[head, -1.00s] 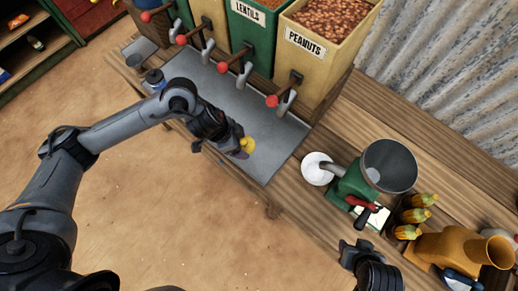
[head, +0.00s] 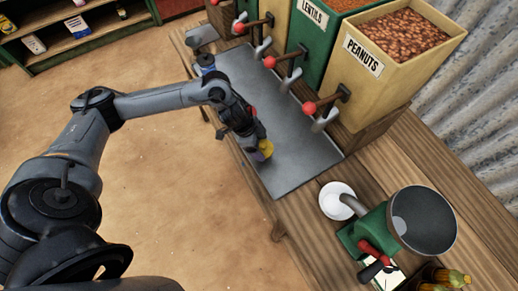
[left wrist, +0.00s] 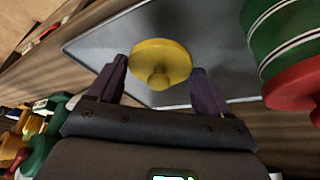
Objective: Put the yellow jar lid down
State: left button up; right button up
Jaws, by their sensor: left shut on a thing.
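The yellow jar lid (head: 266,149) is a round disc with a knob, low over the front edge of the grey metal sheet (head: 300,165). My left gripper (head: 257,153) is shut on it. The left wrist view shows the lid (left wrist: 160,55) with its knob between the two dark fingers (left wrist: 160,75). The gripper hides part of the lid in the head view. I cannot tell whether the lid touches the sheet. My right gripper is out of view.
Bins of lentils (head: 322,30) and peanuts (head: 385,65) with red-knobbed levers stand behind the sheet. A green grinder (head: 375,232) and white bowl (head: 336,200) stand right. A green striped container (left wrist: 278,38) is near in the wrist view. Much of the sheet is clear.

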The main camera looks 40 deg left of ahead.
pick_arm(q)
jog(key=shift+w+a+f, duration=0.2)
jog(key=shift+a+f, duration=0.05)
jog(key=shift+a, duration=0.15)
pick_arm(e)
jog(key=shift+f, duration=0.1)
pick_arm(q)
notch_tip(320, 180, down, 3)
jog(key=shift+f+b, duration=0.2)
jog(key=shift+b, duration=0.3)
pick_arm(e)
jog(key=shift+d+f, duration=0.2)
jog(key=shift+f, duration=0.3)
pick_arm(q)
jog(key=shift+f, duration=0.3)
jog(key=shift+f, duration=0.2)
jog(key=o, duration=0.9)
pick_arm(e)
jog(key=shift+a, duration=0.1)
pick_arm(q)
jog(key=shift+o, duration=0.2)
jog(key=shift+r, duration=0.1)
